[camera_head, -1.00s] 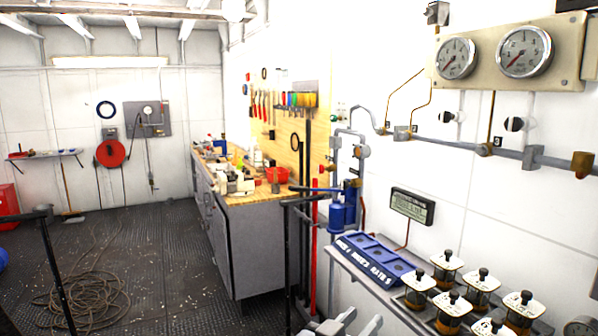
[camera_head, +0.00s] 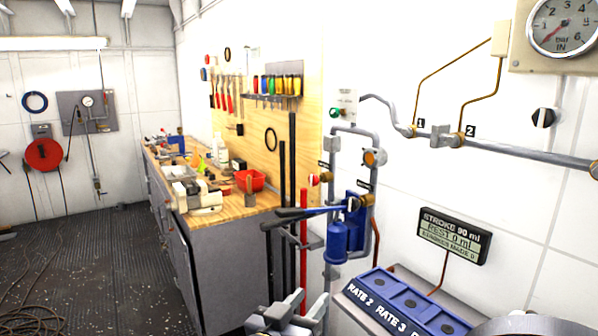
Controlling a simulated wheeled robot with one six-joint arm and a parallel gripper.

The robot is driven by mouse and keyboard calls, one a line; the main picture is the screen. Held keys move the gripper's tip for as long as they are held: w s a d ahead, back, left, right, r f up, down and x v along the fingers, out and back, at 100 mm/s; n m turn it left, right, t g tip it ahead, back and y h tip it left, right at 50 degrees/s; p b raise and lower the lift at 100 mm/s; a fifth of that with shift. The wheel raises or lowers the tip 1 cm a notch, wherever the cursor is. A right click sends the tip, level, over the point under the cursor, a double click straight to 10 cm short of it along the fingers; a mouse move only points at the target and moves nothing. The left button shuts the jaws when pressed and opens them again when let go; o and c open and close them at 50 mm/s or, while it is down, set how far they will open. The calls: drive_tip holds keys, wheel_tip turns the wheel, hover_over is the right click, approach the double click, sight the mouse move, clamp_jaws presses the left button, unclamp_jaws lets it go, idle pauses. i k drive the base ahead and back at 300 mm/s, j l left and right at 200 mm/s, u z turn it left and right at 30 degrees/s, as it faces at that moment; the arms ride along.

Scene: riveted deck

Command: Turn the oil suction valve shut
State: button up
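A blue hand pump (camera_head: 338,240) with a black-ended lever stands on grey pipework at the wall, right of the workbench. Small valve knobs sit on this pipework: a red-and-white one (camera_head: 314,180) on the left, an orange-and-grey one (camera_head: 375,157) higher up, and a brass-ended one (camera_head: 367,201) beside the pump. Their small labels are unreadable, so I cannot tell which is the oil suction valve. My gripper (camera_head: 297,311) is at the bottom edge, below the pump, partly cut off. Its grey fingers look apart, with nothing seen between them.
A blue rate tray (camera_head: 400,302) and a stroke display (camera_head: 453,236) are at the lower right. A cluttered workbench (camera_head: 235,213) stands left of the pump. A gauge panel (camera_head: 520,50) and wall pipe (camera_head: 520,153) are on the right. Open deck lies at the left.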

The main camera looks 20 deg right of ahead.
sight(314, 181)
drive_tip(key=i+j, duration=0.1)
drive_tip(key=i, duration=1.65)
drive_tip(key=i+z, duration=0.2)
drive_tip(key=z, duration=0.25)
drive_tip(key=i+z, duration=0.2)
drive_tip(key=z, duration=0.25)
